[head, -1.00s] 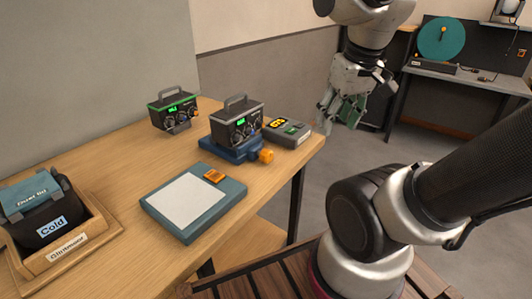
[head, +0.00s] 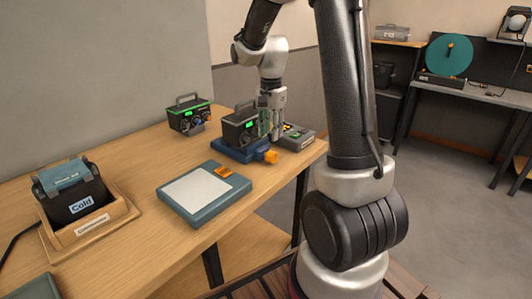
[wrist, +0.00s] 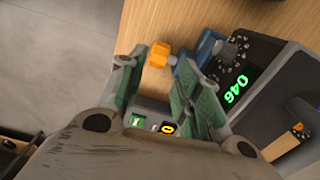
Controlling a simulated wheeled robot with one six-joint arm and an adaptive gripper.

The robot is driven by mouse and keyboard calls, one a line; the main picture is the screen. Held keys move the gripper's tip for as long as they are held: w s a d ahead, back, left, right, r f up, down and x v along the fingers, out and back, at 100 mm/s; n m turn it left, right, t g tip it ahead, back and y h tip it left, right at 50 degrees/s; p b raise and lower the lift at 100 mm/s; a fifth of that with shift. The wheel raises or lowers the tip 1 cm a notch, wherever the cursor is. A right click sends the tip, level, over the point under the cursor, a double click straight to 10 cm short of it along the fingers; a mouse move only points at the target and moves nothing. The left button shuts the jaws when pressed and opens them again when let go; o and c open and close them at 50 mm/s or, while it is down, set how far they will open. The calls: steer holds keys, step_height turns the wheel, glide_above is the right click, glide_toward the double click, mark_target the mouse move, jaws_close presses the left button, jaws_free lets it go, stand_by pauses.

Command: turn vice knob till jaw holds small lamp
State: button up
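The blue vice (head: 232,153) lies near the table's right edge, with its orange knob (head: 270,157) facing the front right. A dark box with a handle and green display (head: 236,130) stands at the vice. My gripper (head: 270,136) hangs point-down just behind and above the knob. In the wrist view my gripper (wrist: 158,68) has its green-padded fingers spread and empty. The knob (wrist: 160,54) shows beyond the fingertips, apparently apart from them. The blue vice body (wrist: 206,48) is right of it. I cannot pick out the small lamp for certain, nor the jaw gap.
A flat grey device with yellow and green marks (head: 298,137) is close beside my gripper. Another green-trimmed box (head: 189,115) stands farther back. A blue-grey pad (head: 204,192) lies in front. A wooden holder (head: 122,210) with a "Cold" box is at left.

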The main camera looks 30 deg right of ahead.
mark_target(271, 153)
steer(key=shift+f+m, duration=0.2)
steer(key=shift+m, duration=0.2)
step_height(271, 153, down, 7)
steer(key=shift+f, duration=0.2)
steer(key=shift+c, duration=0.2)
steer(key=shift+d, duration=0.1)
steer(key=c, duration=0.7)
